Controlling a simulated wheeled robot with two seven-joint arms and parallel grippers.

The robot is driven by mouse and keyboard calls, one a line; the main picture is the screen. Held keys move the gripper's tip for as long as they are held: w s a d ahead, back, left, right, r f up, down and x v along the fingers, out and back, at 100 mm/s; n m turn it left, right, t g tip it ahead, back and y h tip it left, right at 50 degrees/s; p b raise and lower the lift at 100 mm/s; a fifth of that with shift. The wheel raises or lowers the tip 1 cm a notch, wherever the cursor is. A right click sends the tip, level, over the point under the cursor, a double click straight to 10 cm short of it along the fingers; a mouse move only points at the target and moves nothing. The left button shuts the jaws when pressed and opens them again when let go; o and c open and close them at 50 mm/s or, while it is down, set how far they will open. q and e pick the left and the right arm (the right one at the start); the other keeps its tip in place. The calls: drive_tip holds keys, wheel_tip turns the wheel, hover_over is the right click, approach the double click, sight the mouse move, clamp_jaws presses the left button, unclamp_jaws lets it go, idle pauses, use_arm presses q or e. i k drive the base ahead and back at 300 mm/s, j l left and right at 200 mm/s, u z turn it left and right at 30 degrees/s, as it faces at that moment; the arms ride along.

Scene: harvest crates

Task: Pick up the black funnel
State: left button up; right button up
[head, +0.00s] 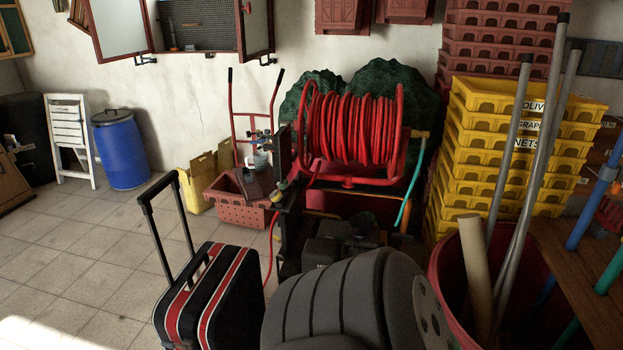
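I cannot make out a black funnel for certain. A dark piece with sloping sides (255,182) sits at the red crate (238,212) on the floor, left of the hose reel; it is too small to tell what it is. Neither of my grippers shows in the head view.
A black suitcase with red stripes (222,300) stands in front. Behind it are a red hose reel (352,135) and a dark machine (340,240). Yellow crates (515,150) and a red barrel (450,285) with poles stand right. The tiled floor (75,255) at left is clear.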

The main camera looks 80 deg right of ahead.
sight(361, 224)
drive_tip(key=z, duration=2.8)
